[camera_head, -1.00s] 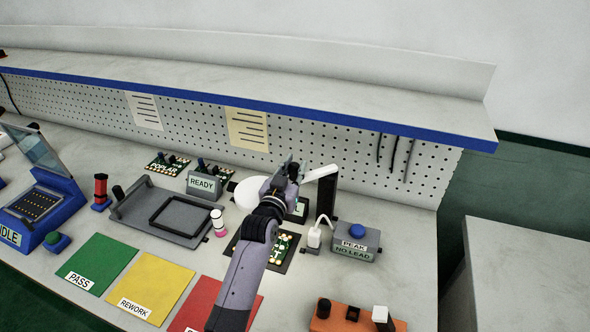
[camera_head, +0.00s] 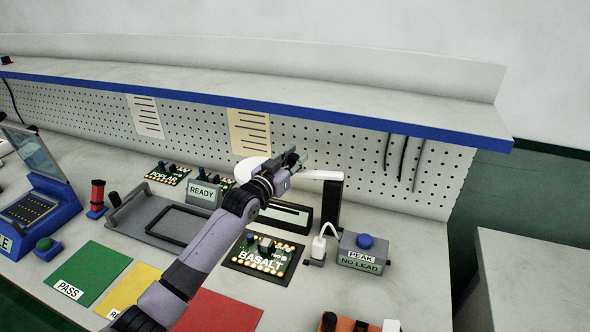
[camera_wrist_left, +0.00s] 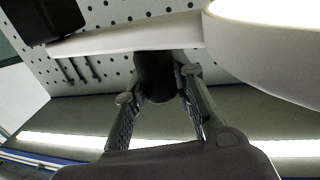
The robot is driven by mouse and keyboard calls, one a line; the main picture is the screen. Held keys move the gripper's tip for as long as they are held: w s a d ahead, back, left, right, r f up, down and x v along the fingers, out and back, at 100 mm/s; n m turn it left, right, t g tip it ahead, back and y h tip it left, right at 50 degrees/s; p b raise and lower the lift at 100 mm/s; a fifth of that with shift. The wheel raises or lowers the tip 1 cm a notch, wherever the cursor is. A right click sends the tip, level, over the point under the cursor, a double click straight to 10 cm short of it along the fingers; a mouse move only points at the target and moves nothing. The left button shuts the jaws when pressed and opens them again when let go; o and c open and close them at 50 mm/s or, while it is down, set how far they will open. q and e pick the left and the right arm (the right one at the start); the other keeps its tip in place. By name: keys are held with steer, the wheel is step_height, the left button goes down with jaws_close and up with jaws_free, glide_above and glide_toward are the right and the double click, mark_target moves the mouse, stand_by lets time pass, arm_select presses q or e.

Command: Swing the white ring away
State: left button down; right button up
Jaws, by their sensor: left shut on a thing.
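The white ring (camera_head: 250,168) is at the end of a white arm (camera_head: 318,175) on a black post (camera_head: 331,205), above the back of the bench. My left gripper (camera_head: 293,160) is beside the ring and partly covers it in the head view. In the left wrist view, the ring (camera_wrist_left: 270,60) fills the upper right, and the white arm (camera_wrist_left: 140,38) runs left to the dark post. There my left gripper (camera_wrist_left: 158,86) is shut on a dark handle (camera_wrist_left: 155,72) under the white arm. My right gripper is not in view.
The BASALT board (camera_head: 264,252) lies uncovered in front of the post. A PEAK / NO LEAD box (camera_head: 361,252) with a blue button stands to its right. A READY box (camera_head: 203,192) and a grey tray (camera_head: 135,215) are left. The pegboard (camera_head: 350,150) is close behind the ring.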

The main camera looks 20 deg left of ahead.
arm_select(q)
steer(key=shift+w+a+r+b, duration=0.15)
steer(key=shift+w+b, duration=0.2)
steer(key=shift+w, duration=0.25)
steer(key=shift+w+a+b, duration=0.1)
steer(key=shift+w+b, duration=0.2)
steer(key=shift+w, duration=0.25)
steer(key=shift+r, duration=0.1)
steer(key=c, duration=1.3)
jaws_free()
steer(key=shift+f, duration=0.2)
steer(key=shift+c, duration=0.2)
steer(key=v, duration=1.2)
